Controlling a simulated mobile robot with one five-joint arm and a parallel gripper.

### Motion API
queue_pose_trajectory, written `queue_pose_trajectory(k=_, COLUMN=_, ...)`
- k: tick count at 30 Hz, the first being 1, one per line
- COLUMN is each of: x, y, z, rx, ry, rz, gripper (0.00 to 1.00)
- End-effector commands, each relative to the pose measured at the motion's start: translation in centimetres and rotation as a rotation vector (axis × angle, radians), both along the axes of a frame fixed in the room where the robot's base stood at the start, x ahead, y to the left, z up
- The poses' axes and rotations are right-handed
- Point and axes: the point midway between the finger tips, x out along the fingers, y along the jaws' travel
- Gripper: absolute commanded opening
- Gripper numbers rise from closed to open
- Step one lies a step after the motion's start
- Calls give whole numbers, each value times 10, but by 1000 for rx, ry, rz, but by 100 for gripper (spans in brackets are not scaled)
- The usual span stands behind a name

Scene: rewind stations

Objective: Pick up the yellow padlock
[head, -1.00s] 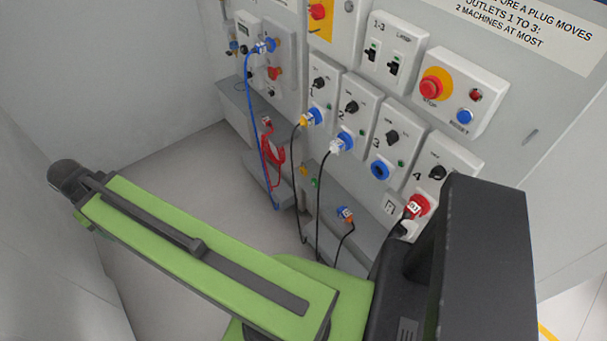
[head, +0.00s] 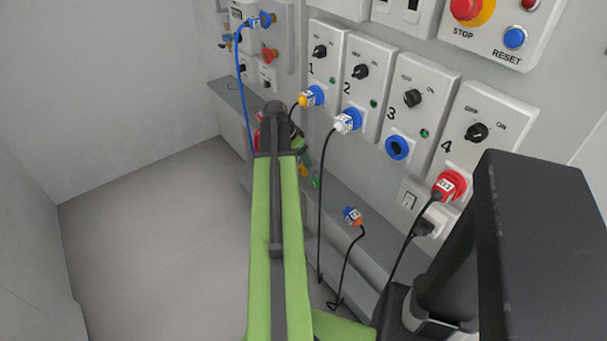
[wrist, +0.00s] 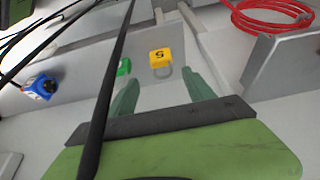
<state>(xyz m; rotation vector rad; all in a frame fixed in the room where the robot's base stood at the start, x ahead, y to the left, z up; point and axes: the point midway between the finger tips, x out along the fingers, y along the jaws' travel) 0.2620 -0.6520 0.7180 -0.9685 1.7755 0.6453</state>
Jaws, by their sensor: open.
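The yellow padlock (wrist: 160,57) shows in the wrist view with a dark number on its body and its grey shackle toward me. It rests in a grey shelf or tray, just beyond my gripper (wrist: 161,90). My gripper is open, its two fingers apart with nothing between them, and the padlock lies ahead of the gap, seemingly not touched. In the head view the padlock is a small yellow patch (head: 303,170) beside the end of my arm, which hides most of my gripper.
A green padlock-like item (wrist: 124,67) lies left of the yellow one. A black cable crosses the wrist view in front of my gripper. A blue plug (wrist: 40,87) is at left, a red coiled cable (wrist: 270,14) at upper right. Outlet panels (head: 372,90) line the wall.

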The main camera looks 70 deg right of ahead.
Motion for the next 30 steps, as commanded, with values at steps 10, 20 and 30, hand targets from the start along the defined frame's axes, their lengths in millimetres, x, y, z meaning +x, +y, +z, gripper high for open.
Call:
queue_pose_trajectory(k=10, x=-2, y=-8, z=-28, rx=1, ry=0, rz=2, gripper=62)
queue_pose_trajectory(k=20, x=-8, y=-21, z=-65, rx=1, ry=0, rz=1, gripper=62)
queue_pose_trajectory(k=30, x=-8, y=-21, z=-62, rx=1, ry=0, rz=1, gripper=37)
